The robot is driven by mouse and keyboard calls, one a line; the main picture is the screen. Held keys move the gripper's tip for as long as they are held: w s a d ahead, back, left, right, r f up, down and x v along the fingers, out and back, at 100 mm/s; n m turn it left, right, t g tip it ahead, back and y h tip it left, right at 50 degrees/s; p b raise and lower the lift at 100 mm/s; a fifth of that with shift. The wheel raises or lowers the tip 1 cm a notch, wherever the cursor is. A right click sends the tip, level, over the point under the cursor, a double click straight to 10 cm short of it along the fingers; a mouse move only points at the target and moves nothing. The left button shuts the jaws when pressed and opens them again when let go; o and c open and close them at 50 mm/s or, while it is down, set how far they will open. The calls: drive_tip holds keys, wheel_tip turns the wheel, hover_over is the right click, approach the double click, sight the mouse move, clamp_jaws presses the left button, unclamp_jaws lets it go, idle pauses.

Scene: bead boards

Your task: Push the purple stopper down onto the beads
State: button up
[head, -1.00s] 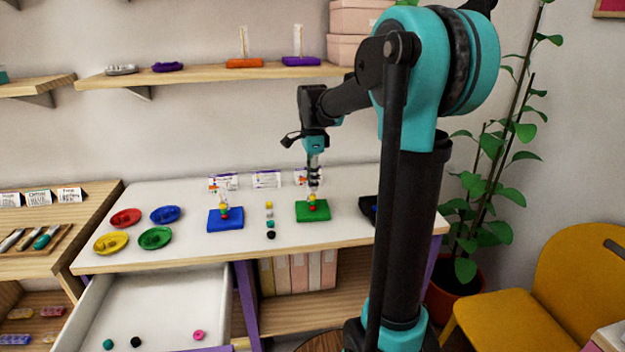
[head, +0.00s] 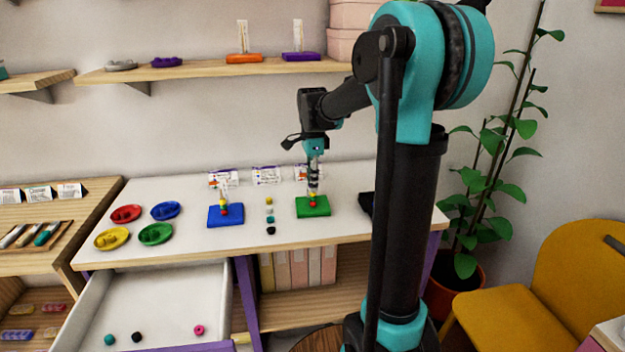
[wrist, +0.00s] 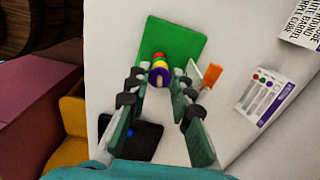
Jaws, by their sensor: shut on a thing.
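The green board (head: 313,211) stands on the white table, with a stack of beads (head: 312,203) on its post. In the wrist view the green board (wrist: 189,42) shows a red bead (wrist: 158,56) and a yellow bead (wrist: 161,66) under the purple stopper (wrist: 160,78). My gripper (wrist: 159,84) is shut on the purple stopper, its fingers on either side. In the head view my gripper (head: 313,188) is right above the beads and hides the stopper. Whether the stopper touches the top bead cannot be told.
Several coloured dishes (head: 126,214) lie farther left. An orange piece (wrist: 211,75) and printed cards (wrist: 265,98) are near the green board. A black object (wrist: 142,139) is close by.

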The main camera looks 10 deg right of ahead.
drive_tip(key=shift+f, duration=0.15)
drive_tip(key=o, duration=0.8)
wheel_tip(320, 180, up, 12)
drive_tip(key=shift+r, duration=0.1)
idle(0.4)
